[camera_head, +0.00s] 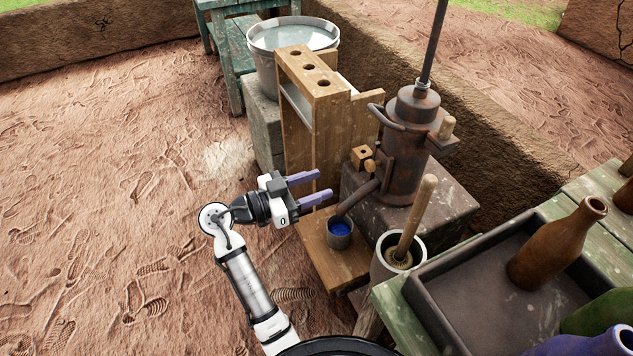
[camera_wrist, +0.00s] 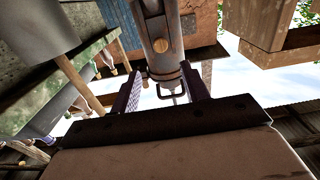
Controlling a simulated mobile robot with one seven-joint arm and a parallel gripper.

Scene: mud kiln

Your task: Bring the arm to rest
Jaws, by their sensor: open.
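My gripper (camera_head: 318,187) is open, with two purple fingers apart and nothing between them. In the head view it is left of the rusty metal pump (camera_head: 402,150) and beside the wooden rack (camera_head: 300,110). My arm reaches up to it from the bottom of the picture. A small metal cup (camera_head: 340,238) with blue inside stands on a wooden board (camera_head: 332,265) below and right of the fingers.
A mortar (camera_head: 383,268) with a wooden pestle (camera_head: 415,215) stands right of the cup. A tray (camera_head: 470,310) with bottles, including a brown one (camera_head: 553,245), lies on a green table at the right. A bucket (camera_head: 262,70) stands behind the rack. The ground at left is clear.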

